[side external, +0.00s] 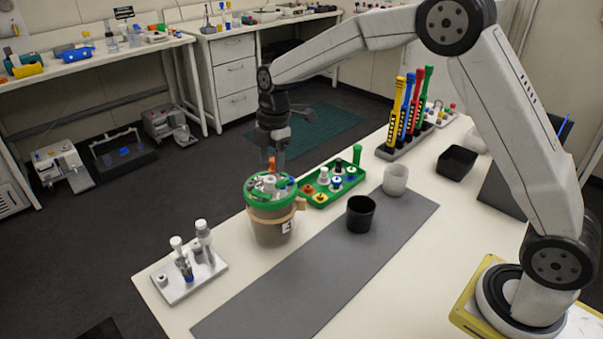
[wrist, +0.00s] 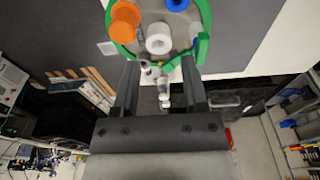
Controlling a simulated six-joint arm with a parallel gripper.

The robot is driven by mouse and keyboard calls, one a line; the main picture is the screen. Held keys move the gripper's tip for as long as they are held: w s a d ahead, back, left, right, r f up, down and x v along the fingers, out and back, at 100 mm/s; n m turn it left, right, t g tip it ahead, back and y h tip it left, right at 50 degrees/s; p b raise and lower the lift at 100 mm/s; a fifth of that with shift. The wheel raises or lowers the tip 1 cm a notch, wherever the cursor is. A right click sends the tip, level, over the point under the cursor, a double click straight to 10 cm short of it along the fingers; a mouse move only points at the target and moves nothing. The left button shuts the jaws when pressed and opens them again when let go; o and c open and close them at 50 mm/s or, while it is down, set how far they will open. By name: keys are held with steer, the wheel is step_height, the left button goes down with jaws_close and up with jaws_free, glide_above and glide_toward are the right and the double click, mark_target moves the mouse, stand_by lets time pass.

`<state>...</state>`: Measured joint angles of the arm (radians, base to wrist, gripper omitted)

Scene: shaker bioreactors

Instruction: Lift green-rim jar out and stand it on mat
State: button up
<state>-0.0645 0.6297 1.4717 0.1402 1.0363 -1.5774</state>
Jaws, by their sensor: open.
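The green-rim jar (side external: 270,230) stands upright on the white table, beside the grey mat (side external: 310,275). It has a grey-brown body, a tan band with a side lug and a small label. Several ports and caps crowd its lid. In the wrist view the green rim (wrist: 203,50) is at the top, with an orange cap, a white port and a blue cap. My gripper (side external: 277,168) is above the lid, pointing down. In the wrist view its two fingers (wrist: 160,75) are apart with nothing held between them. Whether a finger touches any port I cannot tell.
On the mat's far part stand a black cup (side external: 361,214) and a white cup (side external: 395,180). A green tray (side external: 318,199) of fittings is behind the jar; a white rack (side external: 187,280) is front left. The mat's near part is clear.

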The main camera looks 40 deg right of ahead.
mark_target(273, 207)
steer(key=f, duration=0.4)
steer(key=shift+w+a+f, duration=0.1)
steer(key=shift+a+f, duration=0.15)
steer(key=shift+f, duration=0.1)
steer(key=shift+c, duration=0.2)
jaws_close()
stand_by(1.2)
steer(key=shift+w+r, duration=0.1)
steer(key=shift+r, duration=0.05)
